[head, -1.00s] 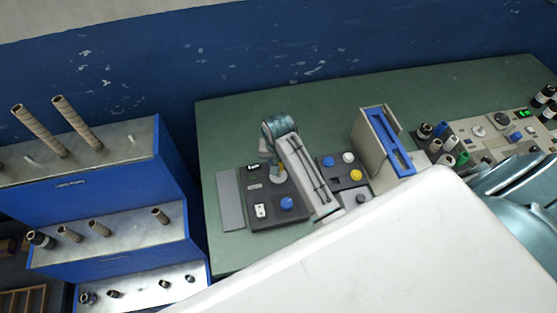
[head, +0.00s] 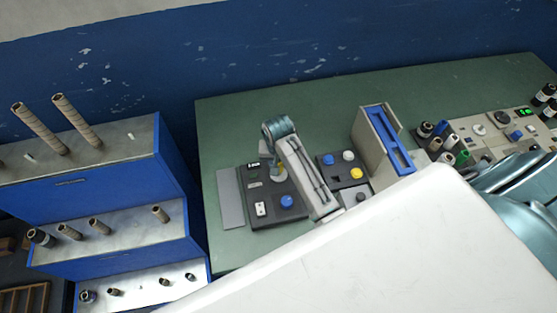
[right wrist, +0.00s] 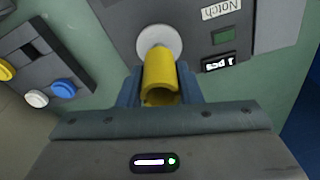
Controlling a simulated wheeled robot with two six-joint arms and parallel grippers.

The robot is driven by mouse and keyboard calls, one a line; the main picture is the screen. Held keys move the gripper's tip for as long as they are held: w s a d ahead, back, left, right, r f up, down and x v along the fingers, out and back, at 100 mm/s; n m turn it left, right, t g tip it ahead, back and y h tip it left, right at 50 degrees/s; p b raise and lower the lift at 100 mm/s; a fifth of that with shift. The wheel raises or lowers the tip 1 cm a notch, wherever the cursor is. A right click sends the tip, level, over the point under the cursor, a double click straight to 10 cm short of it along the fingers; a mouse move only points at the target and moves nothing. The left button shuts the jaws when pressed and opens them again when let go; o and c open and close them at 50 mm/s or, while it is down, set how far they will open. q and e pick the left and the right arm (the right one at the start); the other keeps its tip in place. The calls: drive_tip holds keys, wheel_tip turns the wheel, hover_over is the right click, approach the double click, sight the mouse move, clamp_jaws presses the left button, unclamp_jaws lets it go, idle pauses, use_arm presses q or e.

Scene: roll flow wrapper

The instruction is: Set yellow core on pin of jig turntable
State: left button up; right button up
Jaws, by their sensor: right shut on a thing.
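The yellow core (right wrist: 161,80) is a short hollow tube, held between the blue fingers of my right gripper (right wrist: 160,88). The round white turntable (right wrist: 158,41) of the jig lies just beyond and under the core in the right wrist view. The core overlaps the turntable's near edge there, and its pin is hidden. I cannot tell whether core and turntable touch. In the head view my right gripper (head: 272,165) is over the dark jig plate (head: 262,212), largely hiding the turntable. My left gripper is not in view.
The jig carries a blue knob (head: 287,201). A dark button box (head: 336,179) with blue, white and yellow buttons stands to its right, then a beige and blue frame (head: 388,140). A stepped blue rack (head: 150,200) with brown cores stands left of the green table (head: 232,122).

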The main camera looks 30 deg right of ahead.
drive_tip(key=shift+f, duration=0.3)
idle(0.4)
drive_tip(key=shift+f, duration=0.75)
drive_tip(key=shift+f, duration=0.15)
drive_tip(key=shift+f, duration=0.15)
idle(0.3)
drive_tip(key=o, duration=1.5)
drive_tip(key=shift+r, duration=4.05)
